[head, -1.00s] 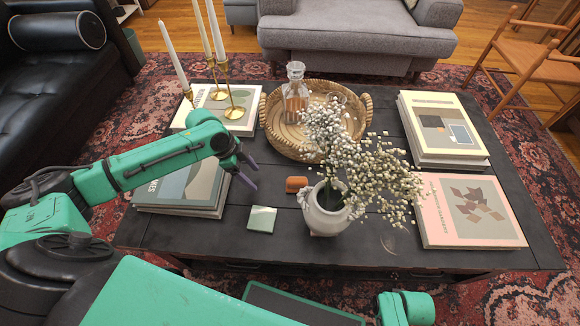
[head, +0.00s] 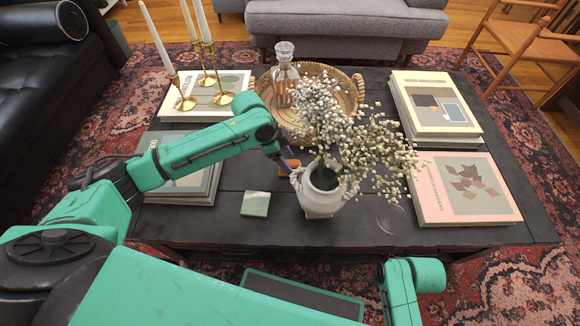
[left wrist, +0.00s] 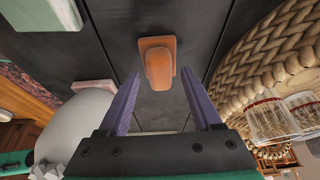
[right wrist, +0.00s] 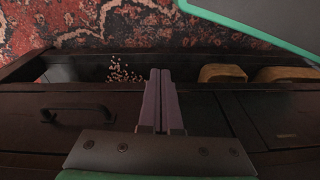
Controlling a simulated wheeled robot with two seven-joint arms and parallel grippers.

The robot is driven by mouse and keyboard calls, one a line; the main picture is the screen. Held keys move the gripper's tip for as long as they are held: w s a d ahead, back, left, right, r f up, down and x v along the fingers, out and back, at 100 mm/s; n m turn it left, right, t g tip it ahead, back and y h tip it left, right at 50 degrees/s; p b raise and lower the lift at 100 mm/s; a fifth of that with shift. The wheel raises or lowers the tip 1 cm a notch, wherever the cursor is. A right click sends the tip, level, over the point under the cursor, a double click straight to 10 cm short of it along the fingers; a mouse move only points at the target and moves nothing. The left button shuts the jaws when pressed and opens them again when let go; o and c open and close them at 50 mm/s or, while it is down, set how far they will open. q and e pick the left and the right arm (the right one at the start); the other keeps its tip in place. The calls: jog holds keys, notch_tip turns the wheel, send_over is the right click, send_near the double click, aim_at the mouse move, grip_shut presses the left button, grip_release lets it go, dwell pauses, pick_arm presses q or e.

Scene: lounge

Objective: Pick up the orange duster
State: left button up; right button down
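The orange duster (left wrist: 158,63) is a small block on the dark table, seen in the left wrist view just beyond and between the fingertips. In the head view only part of the duster (head: 290,166) shows, beside the white vase and partly behind my gripper. My left gripper (left wrist: 160,85) is open, its two purple fingers spread to either side of the duster's line, with nothing held. It also shows in the head view (head: 285,160) above the duster. My right gripper (right wrist: 160,78) has its fingers together and empty, low by the table's drawer front.
The white vase (head: 318,198) with flowers stands close to the duster. A woven tray (head: 352,98) with a decanter (head: 286,75) is behind it. A small pale green box (head: 255,204) lies in front. Books (head: 465,190) lie at right; brass candlesticks (head: 183,103) stand at back left.

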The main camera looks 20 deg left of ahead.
pick_arm(q)
grip_shut()
jog(key=shift+r, duration=0.1)
